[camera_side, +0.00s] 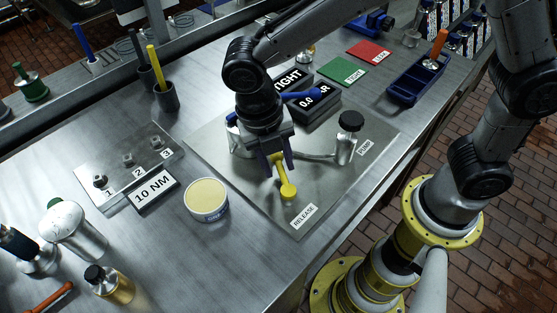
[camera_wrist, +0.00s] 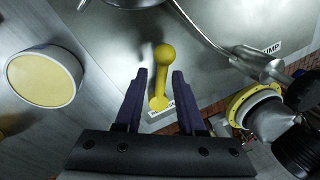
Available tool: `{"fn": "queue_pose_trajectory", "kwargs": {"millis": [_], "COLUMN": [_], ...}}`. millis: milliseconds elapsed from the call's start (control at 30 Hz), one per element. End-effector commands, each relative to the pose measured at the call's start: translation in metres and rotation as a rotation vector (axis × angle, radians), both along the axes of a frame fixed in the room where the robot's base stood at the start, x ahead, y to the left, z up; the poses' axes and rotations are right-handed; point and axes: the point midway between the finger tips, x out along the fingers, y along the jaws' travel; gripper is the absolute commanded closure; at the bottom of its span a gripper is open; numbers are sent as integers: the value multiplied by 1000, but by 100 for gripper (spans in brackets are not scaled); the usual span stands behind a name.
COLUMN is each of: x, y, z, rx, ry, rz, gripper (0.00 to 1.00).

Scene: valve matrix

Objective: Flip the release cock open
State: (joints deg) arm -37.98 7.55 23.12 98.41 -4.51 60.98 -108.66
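The release cock is a yellow lever (camera_side: 287,188) with a rounded end, on the steel plate (camera_side: 330,195) just above the RELEASE label (camera_side: 303,216). In the wrist view the yellow lever (camera_wrist: 163,58) runs lengthwise between and beyond my fingertips, its ball end farther out. My gripper (camera_side: 277,170) hangs over the lever with its two dark fingers pointing down. In the wrist view my gripper (camera_wrist: 160,73) is open, one finger on each side of the lever, with a gap showing on both sides. Part of the lever's upper end is hidden by the gripper in the side view.
A pump bottle (camera_side: 348,135) with a black cap stands right of my gripper, joined by a pipe. A dark pressure display (camera_side: 315,108) stands behind. A round yellow-topped tin (camera_side: 207,199) sits left of the plate. A 10 NM block (camera_side: 153,192) lies farther left.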

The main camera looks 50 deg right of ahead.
Motion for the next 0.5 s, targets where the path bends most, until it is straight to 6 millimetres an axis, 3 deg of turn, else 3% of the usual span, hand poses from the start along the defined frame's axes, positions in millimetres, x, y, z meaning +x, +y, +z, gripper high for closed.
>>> {"fn": "queue_pose_trajectory", "kwargs": {"millis": [333, 500], "x": [-1, 2], "y": [-1, 2], "z": [-1, 13], "rx": [-3, -1], "ry": [4, 0], "rz": [-2, -2], "gripper": [53, 53]}}
